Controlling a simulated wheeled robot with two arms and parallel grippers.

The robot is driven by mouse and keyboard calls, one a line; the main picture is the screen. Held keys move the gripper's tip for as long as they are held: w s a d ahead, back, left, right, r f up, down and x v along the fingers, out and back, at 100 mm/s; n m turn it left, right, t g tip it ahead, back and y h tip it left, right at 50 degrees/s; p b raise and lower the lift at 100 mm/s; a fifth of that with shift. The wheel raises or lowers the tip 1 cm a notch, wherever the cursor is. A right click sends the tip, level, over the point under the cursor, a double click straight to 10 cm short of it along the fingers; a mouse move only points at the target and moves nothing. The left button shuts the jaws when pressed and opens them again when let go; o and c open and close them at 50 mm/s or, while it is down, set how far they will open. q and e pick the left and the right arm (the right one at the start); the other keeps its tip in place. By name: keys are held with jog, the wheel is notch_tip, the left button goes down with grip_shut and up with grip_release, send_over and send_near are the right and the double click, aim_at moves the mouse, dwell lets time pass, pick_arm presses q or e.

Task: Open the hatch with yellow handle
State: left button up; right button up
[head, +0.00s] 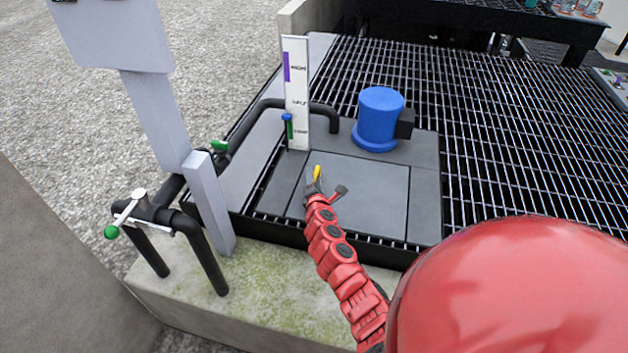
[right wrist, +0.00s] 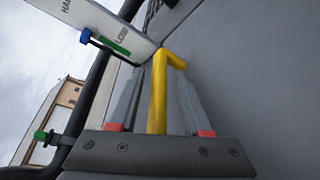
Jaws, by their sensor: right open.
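The hatch (head: 370,195) is a flat grey square panel set in the deck in front of the blue cylinder, and it lies closed in the head view. Its yellow handle (head: 317,172) stands near its left side. My right gripper (head: 321,186) is at the handle. In the right wrist view the handle (right wrist: 157,95) rises between the two grey fingers of the open right gripper (right wrist: 160,90), with a finger on each side. The panel surface (right wrist: 245,70) fills the right of that view. I cannot tell whether a finger touches the handle. My left gripper is not in view.
A blue cylinder (head: 378,120) stands just behind the hatch. A white level gauge (head: 297,95) with a blue-topped lever stands behind left, beside black pipe (head: 265,105). A grey post (head: 208,200) and green-knobbed valve pipes (head: 150,212) are at left. Open grating (head: 510,130) spreads right.

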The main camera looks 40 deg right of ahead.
grip_shut()
dwell(1.5)
